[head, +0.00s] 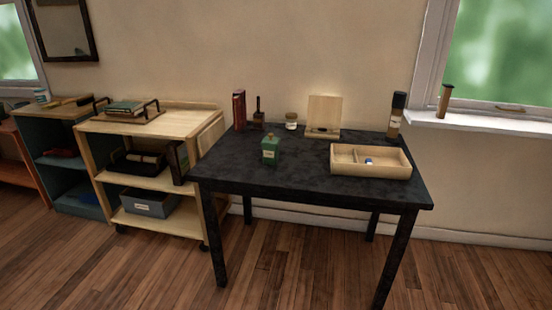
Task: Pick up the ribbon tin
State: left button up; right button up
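No thing in the head view is marked clearly enough for me to be certain which is the ribbon tin. A small green container (270,151) with a pale label and a narrow top stands upright on the black table (260,180), left of its middle. A small round jar or tin (291,121) with a pale label stands behind it, near the table's back edge. Neither of my grippers is in view.
A divided wooden tray (371,170) with a small item inside sits on the table's right. A wooden stand (323,117), dark bottle (396,115), red books (239,110) and dark stamp-like object (258,115) line the back. A wooden cart (150,130) stands left. The table's front is clear.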

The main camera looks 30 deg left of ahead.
aim_at(270, 155)
jog(key=u, duration=0.85)
jog(key=i, duration=0.8)
jog(key=u, duration=0.7)
